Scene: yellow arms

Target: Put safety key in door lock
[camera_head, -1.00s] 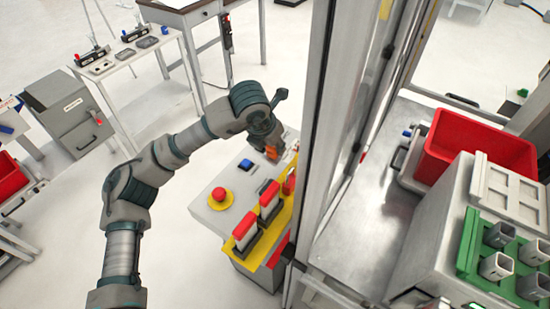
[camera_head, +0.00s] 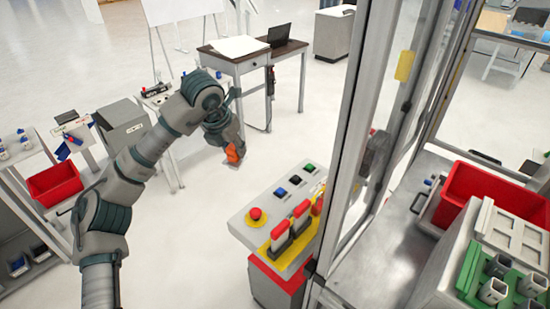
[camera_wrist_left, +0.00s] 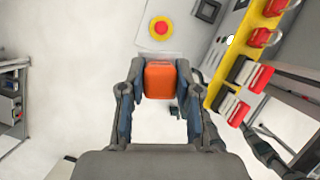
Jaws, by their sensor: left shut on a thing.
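An orange safety key (camera_head: 233,154) is in my left gripper (camera_head: 231,147), out over open floor behind and left of the control box. In the left wrist view the fingers of my left gripper (camera_wrist_left: 161,76) are shut on both sides of the orange key (camera_wrist_left: 162,80). The control box (camera_head: 262,198) has a yellow strip (camera_head: 284,257) with red-handled pieces (camera_head: 279,234) along its front right side. They also show in the left wrist view (camera_wrist_left: 258,78). I cannot tell which part is the door lock. My right gripper is not in view.
A metal-framed door post (camera_head: 346,140) stands just right of the control box. The box top carries a red emergency button (camera_head: 256,213) and several smaller buttons. A red bin (camera_head: 490,193) sits on the metal bench beyond the post. Open floor surrounds my left gripper.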

